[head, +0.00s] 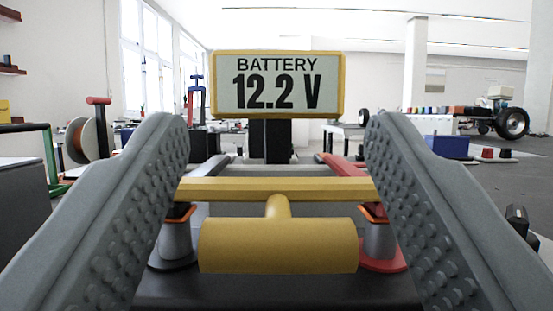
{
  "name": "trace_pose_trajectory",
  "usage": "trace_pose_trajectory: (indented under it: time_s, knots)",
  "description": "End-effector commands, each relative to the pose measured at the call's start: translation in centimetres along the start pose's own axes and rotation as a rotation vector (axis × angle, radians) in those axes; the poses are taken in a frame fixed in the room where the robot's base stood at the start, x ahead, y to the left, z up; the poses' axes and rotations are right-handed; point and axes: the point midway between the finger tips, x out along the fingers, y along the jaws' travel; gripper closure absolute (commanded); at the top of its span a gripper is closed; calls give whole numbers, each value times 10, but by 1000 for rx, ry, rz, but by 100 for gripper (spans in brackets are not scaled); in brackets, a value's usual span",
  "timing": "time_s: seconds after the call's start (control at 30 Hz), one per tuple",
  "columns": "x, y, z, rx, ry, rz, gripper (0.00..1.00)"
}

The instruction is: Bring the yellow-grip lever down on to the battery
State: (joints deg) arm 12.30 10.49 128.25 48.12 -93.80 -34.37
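The yellow lever shows as a crossbar (275,189) with a short stem and a thick yellow grip (278,246) nearest me. My gripper (277,135) is open; its grey studded fingers stand left and right of the grip, with a gap on each side. The bar's ends run up to or behind the fingers. Orange-edged contacts hang under the bar's ends, over the grey battery posts, left (176,241) on a black base and right (380,240) on a red base. I cannot tell if they touch. The black battery (278,292) lies below.
A yellow-framed display (278,84) behind the lever reads "BATTERY 12.2 V". Black and red arms (345,164) reach back from the bar. A cable reel (86,140) stands at left, a blue box (447,147) at right. Free floor shows at right.

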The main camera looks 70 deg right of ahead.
Motion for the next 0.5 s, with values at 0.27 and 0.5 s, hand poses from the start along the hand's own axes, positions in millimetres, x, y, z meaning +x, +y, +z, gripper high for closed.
trace_pose_trajectory:
  time_s: [0.27, 0.5]
  knots:
    - [0, 0, -1, 1, 1, 1, 40]
    - [-19, 0, 0, 1, 0, -2, 40]
